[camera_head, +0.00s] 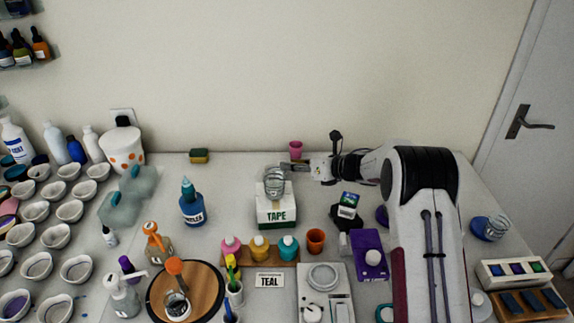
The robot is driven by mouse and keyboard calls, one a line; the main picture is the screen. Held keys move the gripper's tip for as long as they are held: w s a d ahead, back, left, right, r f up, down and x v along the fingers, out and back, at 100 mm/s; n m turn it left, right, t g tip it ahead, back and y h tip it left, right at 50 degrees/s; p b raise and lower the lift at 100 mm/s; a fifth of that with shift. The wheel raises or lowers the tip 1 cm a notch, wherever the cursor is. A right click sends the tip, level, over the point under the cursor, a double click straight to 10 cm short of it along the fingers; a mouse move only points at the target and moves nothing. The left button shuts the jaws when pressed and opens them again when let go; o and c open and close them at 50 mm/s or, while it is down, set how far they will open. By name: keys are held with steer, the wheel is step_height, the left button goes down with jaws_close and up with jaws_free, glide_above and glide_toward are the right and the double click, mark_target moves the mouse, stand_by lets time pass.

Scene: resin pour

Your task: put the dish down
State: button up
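A clear glass dish (273,184) shows at the white box marked TAPE (276,212), over the box's top. I cannot tell whether it rests on the box or hangs just above it. My gripper (286,167) reaches in from the right, with its fingertips at the right side of the glass rim. The fingers are small and seen from the side, so their gap and any grip on the glass are unclear. Several white dishes (56,236) stand in rows at the left.
A pink cup (295,149) stands behind my gripper. Bottles on a wooden rack (270,256), an orange cup (315,240), a scale (325,291) and a purple box (370,255) crowd the front. Bare table lies between the blue bottle (192,207) and the TAPE box.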

steer(key=v, duration=0.8)
steer(key=shift+s, duration=0.1)
steer(key=shift+r, duration=0.1)
stand_by(0.5)
